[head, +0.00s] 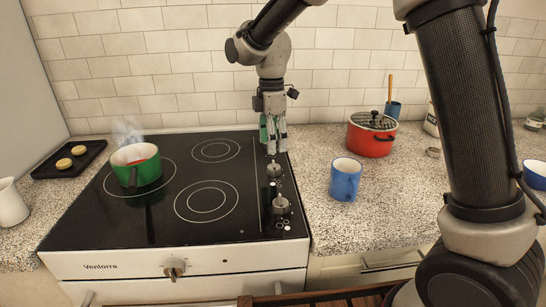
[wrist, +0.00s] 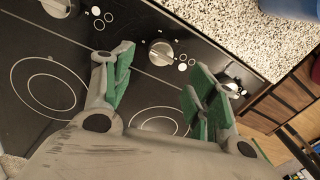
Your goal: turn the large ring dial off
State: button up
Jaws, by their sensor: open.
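Several dials stand in a row along the right side of the black cooktop (head: 155,225). A silver dial (head: 273,169) shows just below my gripper (head: 276,150) in the head view, and another dial (head: 281,204) is nearer the front. In the wrist view a round silver dial (wrist: 161,52) with white ring marks beside it appears between my open fingertips (wrist: 158,60). Parts of other dials show at the top left (wrist: 57,7) and behind the right finger (wrist: 231,86). Which one is the large ring dial I cannot tell. My gripper points down, open and empty.
A steaming green pot (head: 135,165) sits on the left of the cooktop. A blue mug (head: 345,180) and red pot (head: 371,136) stand on the right counter. A black tray (head: 68,160) lies at left. An oven knob (head: 174,268) is on the front panel.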

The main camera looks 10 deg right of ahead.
notch_tip(320, 180, up, 4)
jog(key=shift+w+r, duration=0.1)
dwell(0.4)
jog(key=s+d+r+m+t, duration=0.2)
jog(key=s+d+r+m, duration=0.1)
jog(key=s+d+m, duration=0.7)
jog(key=s+d+r+m+t, duration=0.2)
jog(key=s+d+m, duration=0.8)
jog(key=s+d, duration=0.6)
jog(key=shift+s+d+r+t, duration=0.25)
jog(key=shift+d+r+t, duration=0.25)
jog(key=shift+d, duration=1.35)
